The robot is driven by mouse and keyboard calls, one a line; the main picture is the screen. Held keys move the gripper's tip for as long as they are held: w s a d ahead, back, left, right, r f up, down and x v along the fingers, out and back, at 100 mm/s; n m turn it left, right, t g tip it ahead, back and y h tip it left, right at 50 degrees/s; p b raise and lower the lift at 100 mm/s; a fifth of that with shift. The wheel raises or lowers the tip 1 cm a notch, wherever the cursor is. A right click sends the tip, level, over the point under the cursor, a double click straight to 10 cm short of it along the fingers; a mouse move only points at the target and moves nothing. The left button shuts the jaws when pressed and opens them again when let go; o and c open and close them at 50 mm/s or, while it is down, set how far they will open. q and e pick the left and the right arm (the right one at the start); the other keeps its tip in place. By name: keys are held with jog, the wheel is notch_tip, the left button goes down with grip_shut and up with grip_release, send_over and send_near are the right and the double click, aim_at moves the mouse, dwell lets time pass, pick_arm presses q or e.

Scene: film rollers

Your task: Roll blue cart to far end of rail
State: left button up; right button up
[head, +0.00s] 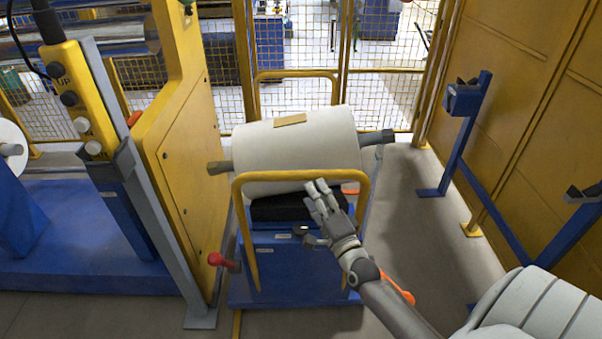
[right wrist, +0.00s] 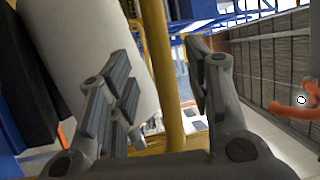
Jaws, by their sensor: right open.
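The blue cart (head: 280,268) stands on the floor near the middle of the head view and carries a large white roll (head: 300,142) with a tan label on top. A yellow tube handle (head: 261,182) arches over its near side. My right gripper (head: 313,211) is open at the right part of this handle. In the right wrist view, the yellow tube (right wrist: 160,65) shows between the spread fingers (right wrist: 163,70), and I cannot tell whether they touch it. The roll shows at the left there. My left gripper is not in view.
A yellow machine frame (head: 190,150) and a control box (head: 75,95) on a post stand close on the left. Yellow wall panels (head: 520,90) and a blue stand (head: 462,140) are on the right. Mesh fencing (head: 385,90) closes the back. Bare floor (head: 405,190) lies right of the cart.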

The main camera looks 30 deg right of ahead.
aim_at(304, 175)
jog(key=p+x, duration=0.1)
jog(key=x, duration=0.6)
jog(key=shift+w+f, duration=0.1)
jog(key=shift+w, duration=0.25)
jog(key=shift+c, duration=0.5)
grip_shut()
